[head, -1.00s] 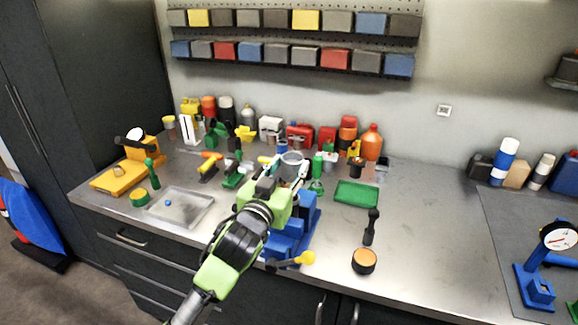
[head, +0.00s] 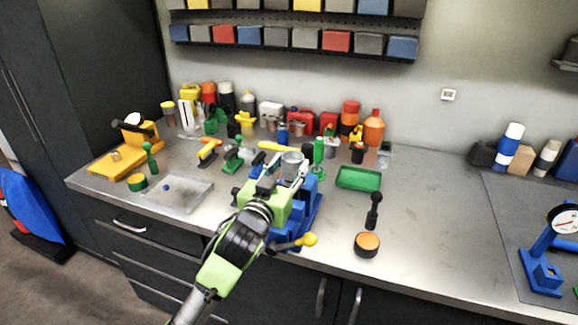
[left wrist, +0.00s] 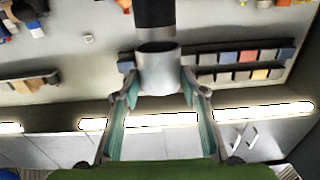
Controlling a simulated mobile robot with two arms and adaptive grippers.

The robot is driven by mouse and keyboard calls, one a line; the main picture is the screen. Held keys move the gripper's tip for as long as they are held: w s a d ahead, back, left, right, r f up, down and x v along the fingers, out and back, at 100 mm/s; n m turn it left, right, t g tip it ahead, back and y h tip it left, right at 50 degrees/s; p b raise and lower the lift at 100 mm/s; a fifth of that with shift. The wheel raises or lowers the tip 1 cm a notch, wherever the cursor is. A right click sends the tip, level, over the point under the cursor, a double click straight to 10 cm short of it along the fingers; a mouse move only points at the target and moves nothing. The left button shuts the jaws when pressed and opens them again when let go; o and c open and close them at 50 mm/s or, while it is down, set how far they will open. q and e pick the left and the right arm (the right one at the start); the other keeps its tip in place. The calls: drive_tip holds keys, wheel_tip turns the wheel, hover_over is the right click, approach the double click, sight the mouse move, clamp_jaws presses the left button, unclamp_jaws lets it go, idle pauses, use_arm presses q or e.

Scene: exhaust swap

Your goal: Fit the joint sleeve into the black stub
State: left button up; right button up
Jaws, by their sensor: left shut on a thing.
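The joint sleeve is a short grey metal tube (left wrist: 159,72), held between the fingertips of my left gripper (left wrist: 158,92). Its open round end faces the black stub (left wrist: 154,14) in the left wrist view. The stub is a dark cylinder roughly in line with the sleeve's mouth. The stub cannot be made out there. My right gripper is not in view.
A green tray (head: 358,178) and an orange-topped round tin (head: 367,244) lie to the right. A clear shallow tray (head: 192,201) lies left. Bottles and tools crowd the back. The vise's yellow-knobbed handle (head: 309,239) sticks out in front. The bench right of the green tray is bare.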

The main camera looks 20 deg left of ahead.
use_arm(q)
drive_tip(key=shift+r+p, duration=0.1)
drive_tip(key=shift+p, duration=0.55)
idle(1.2)
drive_tip(key=shift+f+b, duration=1.35)
drive_tip(key=shift+f, duration=0.8)
drive_tip(key=o, duration=1.3)
drive_tip(key=s, duration=1.2)
drive_tip(key=shift+a, duration=0.25)
